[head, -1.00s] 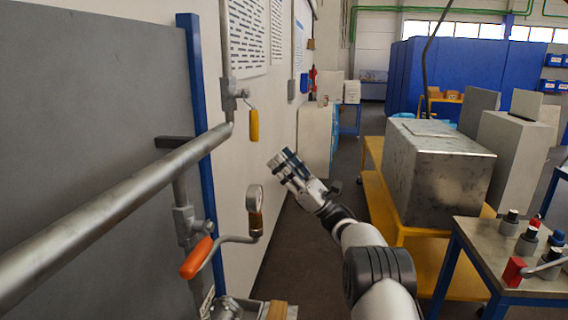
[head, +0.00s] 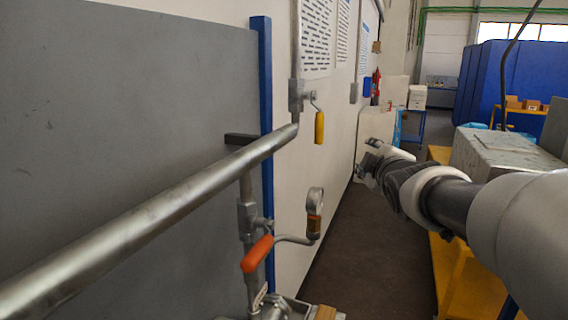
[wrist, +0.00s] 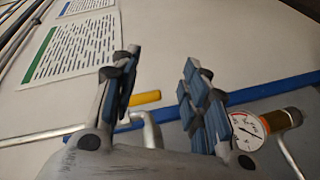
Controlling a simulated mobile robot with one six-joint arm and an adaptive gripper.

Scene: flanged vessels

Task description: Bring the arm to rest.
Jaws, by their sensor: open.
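My gripper (wrist: 157,95) is open and empty in the wrist view, its two dark-padded fingers apart. Behind it in that view are the wall, a yellow valve handle (wrist: 145,98) and a pressure gauge (wrist: 246,132). In the head view my arm reaches in from the right edge, and its far end (head: 370,165) is in front of the wall, to the right of the pipework. The fingers are too small and turned away there to make out. My gripper appears to touch nothing.
A thick grey pipe (head: 150,222) runs along the left. A metal box (head: 500,158) stands on a yellow cart at right. The floor (head: 375,250) between is clear.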

